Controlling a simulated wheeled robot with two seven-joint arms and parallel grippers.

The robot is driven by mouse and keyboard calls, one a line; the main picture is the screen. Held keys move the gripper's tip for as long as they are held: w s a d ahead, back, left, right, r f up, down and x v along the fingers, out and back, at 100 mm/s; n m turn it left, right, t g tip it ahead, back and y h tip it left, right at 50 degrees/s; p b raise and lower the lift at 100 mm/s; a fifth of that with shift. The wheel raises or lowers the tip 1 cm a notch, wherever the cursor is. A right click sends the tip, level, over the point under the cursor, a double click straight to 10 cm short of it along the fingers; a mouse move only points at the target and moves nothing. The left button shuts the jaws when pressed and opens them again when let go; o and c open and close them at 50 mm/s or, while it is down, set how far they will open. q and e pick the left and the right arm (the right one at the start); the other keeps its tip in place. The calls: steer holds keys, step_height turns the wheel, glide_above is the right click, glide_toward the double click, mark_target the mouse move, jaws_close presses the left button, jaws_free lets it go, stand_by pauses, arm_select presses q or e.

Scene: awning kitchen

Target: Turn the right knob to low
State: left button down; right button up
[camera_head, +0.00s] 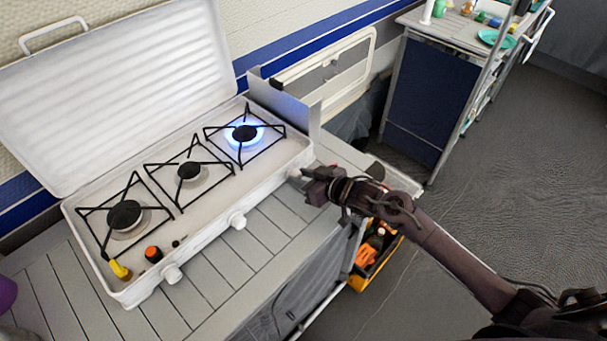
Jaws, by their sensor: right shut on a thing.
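The white three-burner stove (205,250) stands open on a slatted grey table. Its right burner (245,133) is lit with a blue flame; the middle burner (189,171) and left burner (124,214) show no flame. The right knob (295,174) is at the stove's right front end, mostly hidden by my gripper. My right gripper (306,181) reaches in from the right and is shut on this knob. The middle knob (238,220) and left knob (172,273) are white and free. The right knob's turn angle cannot be read. My left gripper is not in view.
The white lid (115,95) stands raised behind the burners. A yellow item (120,270) and a black-and-orange item (153,254) lie at the stove's left front. A yellow crate (372,262) is below the table's right side. A side table (440,30) stands at the back right.

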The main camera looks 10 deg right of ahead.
steer(key=n, duration=0.1)
steer(key=n+t+h, duration=0.1)
steer(key=shift+s+a+n+h+b, duration=0.15)
steer(key=shift+a+n+h+b, duration=0.05)
steer(key=shift+n+h+b, duration=0.15)
steer(key=n+h+b, duration=0.1)
steer(key=n+t+b, duration=0.1)
steer(key=n, duration=0.1)
steer(key=shift+s+a+f+t+h, duration=0.1)
steer(key=shift+a+f+t+h, duration=0.05)
steer(key=shift+t+h, duration=0.2)
steer(key=shift+n, duration=0.25)
steer(key=o, duration=1)
steer(key=shift+c, duration=0.2)
steer(key=shift+s, duration=0.1)
steer(key=b+v, duration=0.1)
steer(key=v, duration=0.6)
steer(key=shift+s, duration=0.3)
